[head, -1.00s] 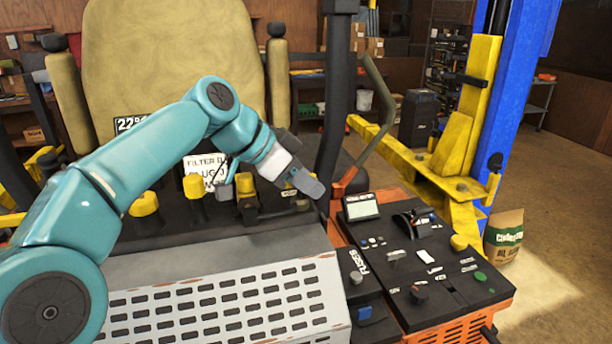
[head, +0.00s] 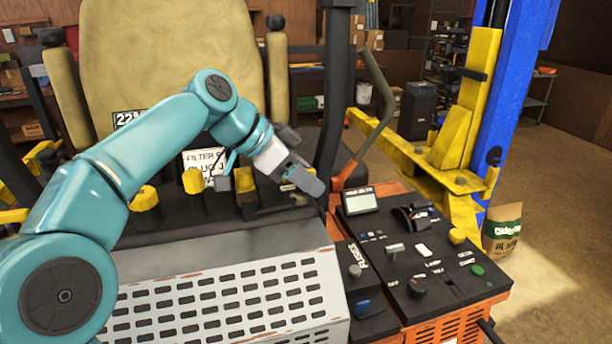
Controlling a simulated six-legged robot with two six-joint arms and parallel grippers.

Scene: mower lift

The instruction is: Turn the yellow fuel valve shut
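Several yellow parts stand in a row on the dark deck in front of the seat: a round knob (head: 145,198) at left, a yellow cap (head: 193,182) in the middle, and a yellow piece (head: 243,181) with a grey block beside it. Which one is the fuel valve I cannot tell for sure. I see nothing held. My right gripper is out of view.
A black console (head: 420,260) with knobs, switches and a small yellow knob (head: 457,237) lies at right. A black post (head: 334,95) and a lever (head: 377,110) rise behind the gripper. A slotted grey cover (head: 230,290) is in front; the seat (head: 175,45) is behind.

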